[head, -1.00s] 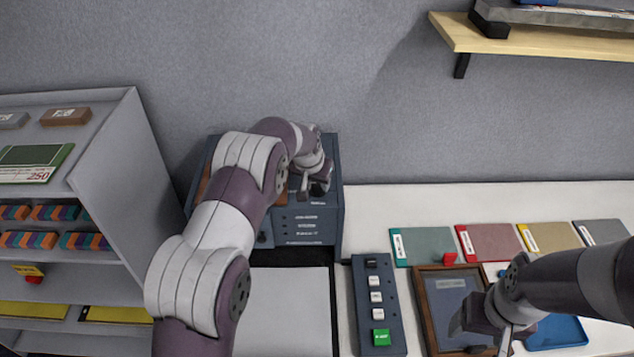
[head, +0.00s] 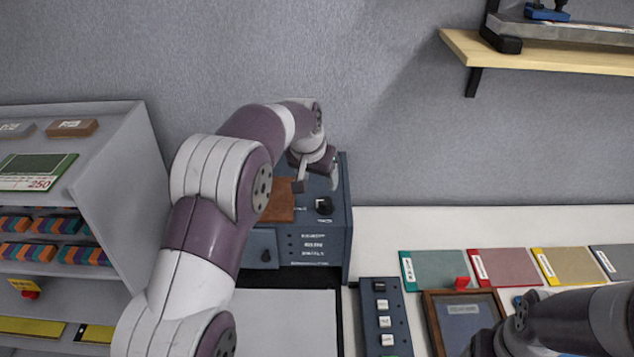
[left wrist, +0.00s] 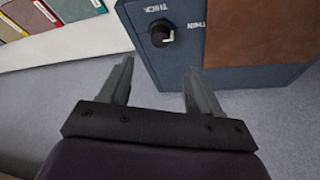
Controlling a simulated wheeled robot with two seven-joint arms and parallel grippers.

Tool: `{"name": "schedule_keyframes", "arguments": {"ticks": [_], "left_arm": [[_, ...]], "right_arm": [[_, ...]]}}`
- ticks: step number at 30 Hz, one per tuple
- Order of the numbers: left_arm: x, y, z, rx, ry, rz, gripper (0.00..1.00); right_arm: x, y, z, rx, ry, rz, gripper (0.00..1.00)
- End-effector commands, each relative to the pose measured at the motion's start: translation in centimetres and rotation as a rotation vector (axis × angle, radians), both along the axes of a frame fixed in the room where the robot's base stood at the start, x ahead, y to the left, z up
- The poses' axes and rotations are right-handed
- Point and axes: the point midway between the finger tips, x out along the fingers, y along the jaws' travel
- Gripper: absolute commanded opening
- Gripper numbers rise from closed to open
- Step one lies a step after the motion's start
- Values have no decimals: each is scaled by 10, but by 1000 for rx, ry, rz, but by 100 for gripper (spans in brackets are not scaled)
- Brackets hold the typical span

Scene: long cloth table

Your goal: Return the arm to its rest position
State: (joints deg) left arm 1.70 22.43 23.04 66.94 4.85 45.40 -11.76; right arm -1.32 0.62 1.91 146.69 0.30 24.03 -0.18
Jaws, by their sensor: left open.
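My left gripper (head: 316,182) is open and empty, raised above the dark blue box-shaped machine (head: 343,235) against the wall. In the left wrist view its two fingers (left wrist: 158,95) stand apart with nothing between them. The black knob (left wrist: 161,33), beside the words THICK and THIN, lies beyond the fingertips. A brown panel (head: 281,203) is on the machine's top, partly behind my left arm. My right gripper (head: 490,345) is at the bottom right, over the brown-framed tray (head: 434,318); its fingers are not clear.
A grey shelf unit (head: 112,185) with coloured blocks stands at the left. A button strip (head: 368,318) lies right of the machine. Several coloured swatches (head: 505,268) line the table's back right. A wooden wall shelf (head: 560,55) holds a metal device (head: 580,35).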

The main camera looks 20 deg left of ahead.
Motion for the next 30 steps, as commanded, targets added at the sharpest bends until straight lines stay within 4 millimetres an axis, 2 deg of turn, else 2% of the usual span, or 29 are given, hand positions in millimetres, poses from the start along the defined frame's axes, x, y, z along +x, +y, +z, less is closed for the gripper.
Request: {"name": "schedule_keyframes", "arguments": {"ticks": [6, 18, 20, 23, 26, 27, 30], "left_arm": [[-7, 1, 16, 0, 1, 0, 63], [-4, 1, 18, -4, -15, 16, 63], [-10, 2, 1, -7, 1, 40, 63], [-50, 3, -38, -9, 69, 81, 63], [-115, 0, -82, -4, 141, 113, 63], [-144, -1, -97, -2, 169, 121, 63], [-216, -4, -129, 5, 231, 132, 63]], "right_arm": [[0, 0, -6, 0, 0, 0, 73], [0, 0, -6, 0, 0, 0, 73], [0, 0, -6, 0, 0, 0, 73], [0, 0, -12, 0, -1, 0, 73], [0, 0, -30, 0, 0, 0, 73], [0, 0, -37, 0, 0, 0, 73], [0, 0, -54, 0, 0, 0, 73]]}}
